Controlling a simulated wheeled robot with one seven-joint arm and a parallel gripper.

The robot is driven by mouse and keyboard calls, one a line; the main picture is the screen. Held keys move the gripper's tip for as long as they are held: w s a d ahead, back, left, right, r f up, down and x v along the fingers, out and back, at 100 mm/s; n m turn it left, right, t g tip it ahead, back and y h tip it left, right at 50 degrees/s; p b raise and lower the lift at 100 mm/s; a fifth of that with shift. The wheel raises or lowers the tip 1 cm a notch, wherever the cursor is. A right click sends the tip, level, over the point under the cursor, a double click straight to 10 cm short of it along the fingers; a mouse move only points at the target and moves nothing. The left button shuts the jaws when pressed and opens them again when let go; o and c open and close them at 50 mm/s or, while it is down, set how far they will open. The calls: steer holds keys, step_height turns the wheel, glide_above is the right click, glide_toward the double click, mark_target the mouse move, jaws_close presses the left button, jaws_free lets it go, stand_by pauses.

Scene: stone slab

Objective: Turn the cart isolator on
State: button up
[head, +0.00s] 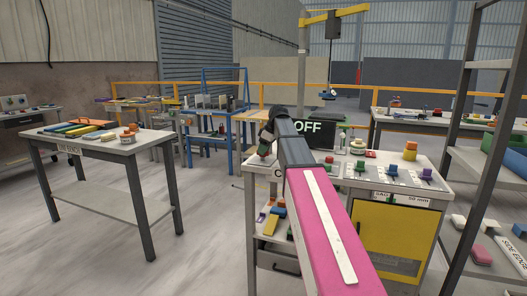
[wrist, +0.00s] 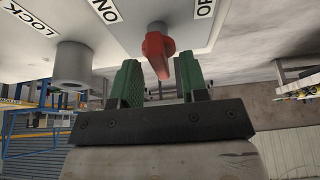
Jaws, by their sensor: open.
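The cart isolator's red handle (wrist: 157,50) shows in the wrist view, on a pale panel with an ON label (wrist: 106,10) to its left and an OFF label (wrist: 204,8) to its right. My gripper (wrist: 160,72) is open, with one green finger on each side of the handle; I cannot tell whether either touches it. In the head view my gripper (head: 265,147) is over the left end of the cart top (head: 262,172). The handle is hidden or too small to make out there. A dark sign (head: 309,128) behind my arm reads OFF.
A grey cylinder (wrist: 72,63) stands by the LOCK label (wrist: 30,20) on the panel, left of my fingers. Several coloured knobbed pieces stand on the cart's right side. A dark-framed shelf (head: 480,155) is close at right. Open floor (head: 205,215) lies left of the cart.

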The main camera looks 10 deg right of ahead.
steer(key=shift+a+f, duration=0.15)
steer(key=shift+f, duration=0.2)
jaws_close()
